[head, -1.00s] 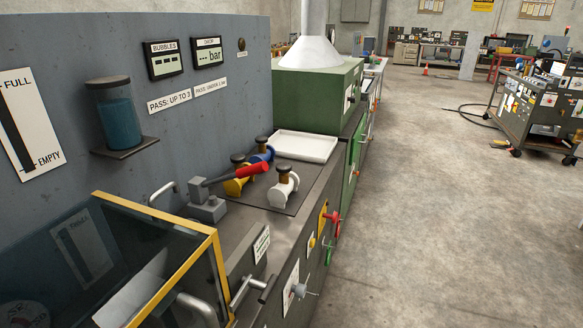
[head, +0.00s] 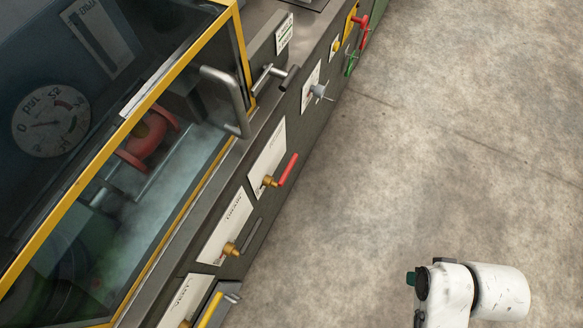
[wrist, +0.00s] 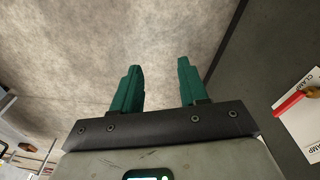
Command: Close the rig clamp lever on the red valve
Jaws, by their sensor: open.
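A red flanged piece (head: 148,140), which looks like the red valve, lies behind the glass of a yellow-framed guard in the head view. A lever with a red handle (head: 288,170) and brass hub sticks out of a white plate on the cabinet front. In the wrist view the red lever (wrist: 290,103) is at the right edge, on a plate whose partly cut lettering reads like CLAMP. My gripper (wrist: 159,64) is open and empty, its green fingers apart over the floor. The lever is to its right, not between the fingers.
The yellow-framed guard (head: 185,65) has a grey handle (head: 232,100). Below the red lever are another brass fitting (head: 231,249) and a yellow handle (head: 211,309). A grey knob (head: 319,91) is farther along. Bare concrete floor (head: 420,150) lies right of the cabinet.

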